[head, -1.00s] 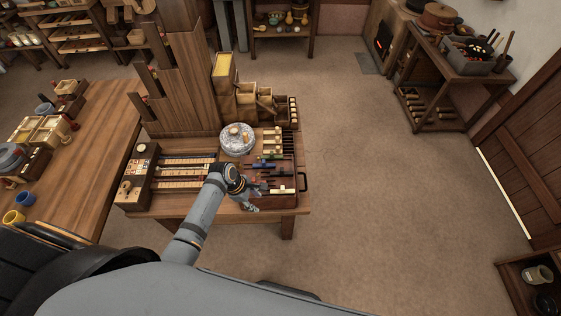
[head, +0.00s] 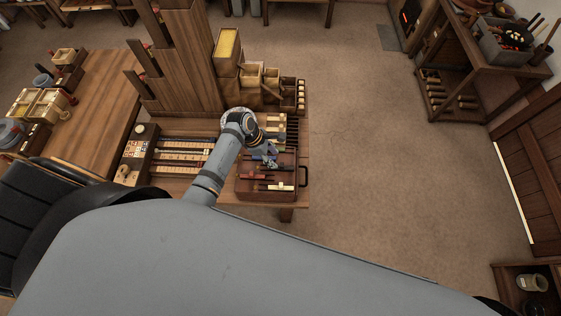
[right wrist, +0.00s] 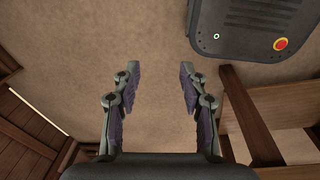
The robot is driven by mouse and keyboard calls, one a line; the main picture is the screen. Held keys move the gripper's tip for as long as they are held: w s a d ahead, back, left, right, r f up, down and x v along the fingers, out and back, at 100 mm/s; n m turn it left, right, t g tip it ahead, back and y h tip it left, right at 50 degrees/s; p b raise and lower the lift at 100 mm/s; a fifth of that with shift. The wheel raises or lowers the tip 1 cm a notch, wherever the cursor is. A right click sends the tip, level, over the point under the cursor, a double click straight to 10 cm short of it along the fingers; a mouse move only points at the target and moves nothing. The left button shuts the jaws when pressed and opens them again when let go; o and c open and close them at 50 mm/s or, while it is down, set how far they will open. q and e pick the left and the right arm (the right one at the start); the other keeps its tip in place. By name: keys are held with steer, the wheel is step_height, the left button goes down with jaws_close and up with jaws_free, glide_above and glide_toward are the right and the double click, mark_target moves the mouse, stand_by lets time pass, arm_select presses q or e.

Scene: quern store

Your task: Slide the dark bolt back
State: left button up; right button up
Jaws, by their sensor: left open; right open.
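A reddish-brown case (head: 248,191) with a dark handle (head: 304,177) lies at the front right of the wooden table. Short coloured bars lie across it: red, dark and cream ones. I cannot tell for sure which is the dark bolt. My left gripper (head: 271,160) is open above the back part of the case and hides some of what lies there. Contact with a bar cannot be made out. My right gripper (right wrist: 156,88) is open and empty in the right wrist view, over bare floor.
Long slotted strips (head: 183,153) lie left of my left arm, beside a dark box (head: 133,160). A yellow-topped box (head: 228,45) and small bins (head: 250,75) stand behind. The floor right of the table is clear. A dark base with a red button (right wrist: 262,28) shows in the right wrist view.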

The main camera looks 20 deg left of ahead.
mark_target(281, 164)
arm_select(q)
steer(key=x, duration=0.4)
steer(key=shift+w+f, duration=0.1)
steer(key=shift+w, duration=0.15)
steer(key=x, duration=0.3)
steer(key=shift+f, duration=0.2)
steer(key=shift+c, duration=1.7)
steer(key=c, duration=0.5)
jaws_close()
arm_select(e)
steer(key=w, duration=0.2)
steer(key=shift+w+a+f, duration=0.1)
steer(key=shift+w, duration=0.2)
